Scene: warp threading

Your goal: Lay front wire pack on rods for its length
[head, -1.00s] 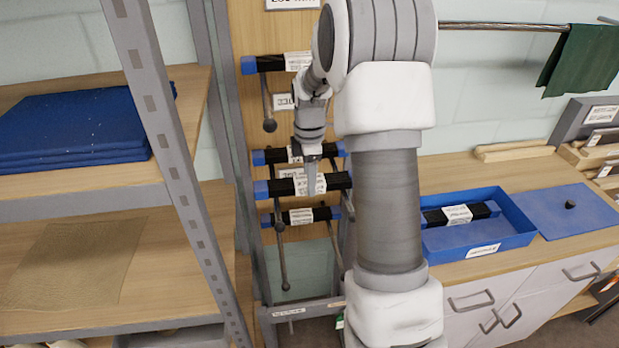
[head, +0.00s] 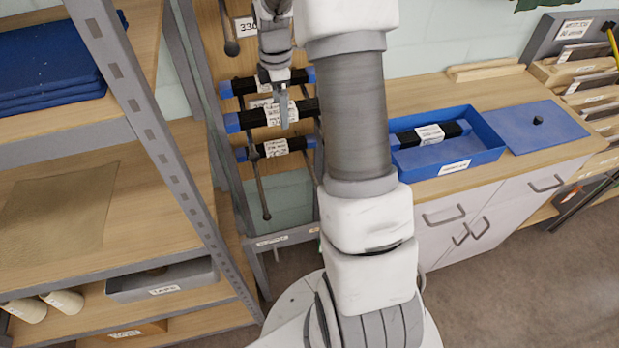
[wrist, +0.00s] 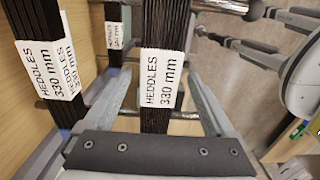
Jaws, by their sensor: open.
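Several black wire packs with white labels and blue ends hang on metal rods (head: 259,187) at the wooden board. My gripper (head: 284,124) is at the middle one of the three lower packs (head: 252,119). In the wrist view, my open gripper (wrist: 162,118) has one finger on each side of a pack labelled "HEDDLES 330 mm" (wrist: 163,30). Metal rods cross near this pack's two ends, and the fingers look apart from it. Another 330 mm pack (wrist: 32,20) is at the left, and a smaller-looking labelled one (wrist: 112,14) lies behind.
A blue tray (head: 487,150) holding a black pack (head: 408,138) stands on the counter at the right, beside a blue lid (head: 538,128). A grey shelf post (head: 135,95) stands close to the left. A pack (head: 270,150) hangs just below my gripper.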

